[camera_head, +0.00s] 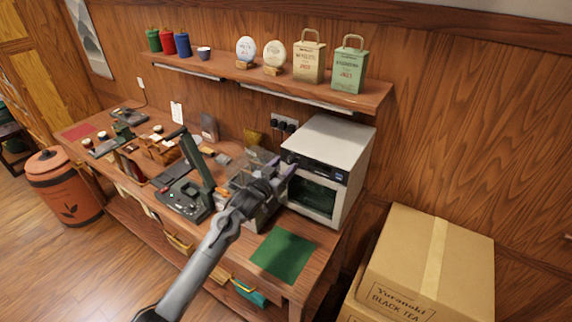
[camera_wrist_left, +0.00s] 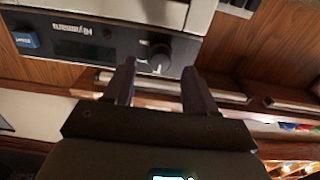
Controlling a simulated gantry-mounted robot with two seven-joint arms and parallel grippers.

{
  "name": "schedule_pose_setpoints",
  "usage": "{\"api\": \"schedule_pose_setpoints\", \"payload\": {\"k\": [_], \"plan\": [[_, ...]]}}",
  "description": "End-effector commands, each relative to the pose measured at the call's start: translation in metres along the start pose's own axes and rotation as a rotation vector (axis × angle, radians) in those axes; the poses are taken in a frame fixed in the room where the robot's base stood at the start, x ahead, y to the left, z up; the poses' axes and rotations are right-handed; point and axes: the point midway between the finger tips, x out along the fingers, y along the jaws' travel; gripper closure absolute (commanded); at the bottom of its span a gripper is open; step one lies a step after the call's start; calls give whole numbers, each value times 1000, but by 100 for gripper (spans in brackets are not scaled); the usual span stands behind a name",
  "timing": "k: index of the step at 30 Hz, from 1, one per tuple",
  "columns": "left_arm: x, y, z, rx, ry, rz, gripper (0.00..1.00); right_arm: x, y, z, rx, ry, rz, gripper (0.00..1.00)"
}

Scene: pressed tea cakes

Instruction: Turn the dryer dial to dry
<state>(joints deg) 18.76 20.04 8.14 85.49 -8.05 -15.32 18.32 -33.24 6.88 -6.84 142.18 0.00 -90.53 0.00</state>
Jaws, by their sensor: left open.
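The dryer (camera_head: 325,140) is a pale box with a dark control strip and a glass door, at the right end of the bench in the head view. Its round black dial (camera_wrist_left: 158,58) shows in the left wrist view on the dark panel, where the lettering is upside down. My left gripper (camera_head: 284,170) is in front of the dryer's panel near its left end. In the left wrist view my open left gripper (camera_wrist_left: 160,78) has the dial between its fingertips. I cannot tell whether the fingers touch it. My right gripper is not in view.
A blue button (camera_wrist_left: 26,40) and a dark display (camera_wrist_left: 84,48) share the panel. A shelf (camera_head: 270,85) with tins and bags hangs above. A green mat (camera_head: 284,254) lies on the bench in front. Cardboard boxes (camera_head: 430,260) stand at the right.

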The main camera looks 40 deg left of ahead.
Motion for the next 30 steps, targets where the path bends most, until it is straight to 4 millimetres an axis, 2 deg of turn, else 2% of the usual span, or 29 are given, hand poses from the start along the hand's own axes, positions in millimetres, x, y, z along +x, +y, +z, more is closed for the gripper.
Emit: {"api": "schedule_pose_setpoints", "payload": {"k": [6,17,27,30], "plan": [[15,0,0,0,-1,0,44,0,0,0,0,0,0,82],[17,0,0,1,-1,0,45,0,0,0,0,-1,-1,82],[17,0,0,0,-1,0,97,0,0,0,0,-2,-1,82],[17,0,0,2,-1,0,98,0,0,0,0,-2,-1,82]]}}
